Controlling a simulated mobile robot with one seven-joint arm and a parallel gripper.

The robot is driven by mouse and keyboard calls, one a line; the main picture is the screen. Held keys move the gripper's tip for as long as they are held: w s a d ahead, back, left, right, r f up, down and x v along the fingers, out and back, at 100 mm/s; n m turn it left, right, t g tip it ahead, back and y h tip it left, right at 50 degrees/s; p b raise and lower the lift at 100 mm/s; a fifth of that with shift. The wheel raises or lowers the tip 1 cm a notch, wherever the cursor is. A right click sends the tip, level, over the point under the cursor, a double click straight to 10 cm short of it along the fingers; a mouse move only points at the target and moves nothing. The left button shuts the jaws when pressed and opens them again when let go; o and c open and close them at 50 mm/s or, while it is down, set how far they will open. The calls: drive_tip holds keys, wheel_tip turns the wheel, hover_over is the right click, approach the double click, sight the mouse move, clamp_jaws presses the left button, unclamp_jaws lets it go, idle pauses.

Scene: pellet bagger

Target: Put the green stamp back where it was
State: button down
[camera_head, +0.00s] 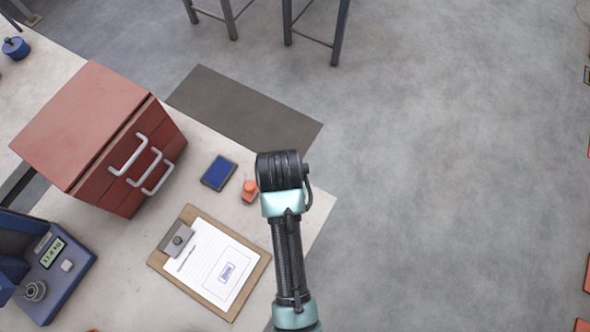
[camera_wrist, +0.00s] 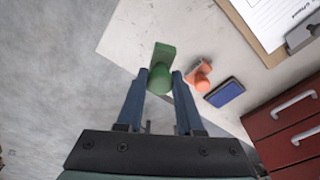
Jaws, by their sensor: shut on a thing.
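The green stamp (camera_wrist: 161,72) is between the fingertips of my gripper (camera_wrist: 159,82) in the wrist view. My gripper is shut on it, and the stamp appears over the table's edge area. In the head view my arm hides both the stamp and the fingers. An orange stamp (camera_head: 250,190) stands on the table just left of my wrist; it also shows in the wrist view (camera_wrist: 201,76), right of the green stamp. A blue ink pad (camera_head: 218,172) lies beside the orange stamp.
A clipboard (camera_head: 258,268) with a stamped sheet lies on the table (camera_head: 318,215). A red drawer cabinet (camera_head: 95,125) stands to the left. A blue device with a display (camera_head: 55,262) is at lower left. Open floor lies to the right.

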drive_tip(key=f, duration=0.2)
drive_tip(key=shift+s+a+f, duration=0.2)
drive_tip(key=shift+f, duration=0.1)
drive_tip(key=shift+w+f, duration=0.1)
drive_tip(key=shift+f, duration=2.25)
drive_tip(key=shift+d+f, duration=0.1)
drive_tip(key=c, duration=0.5)
unclamp_jaws()
drive_tip(key=shift+c, duration=0.2)
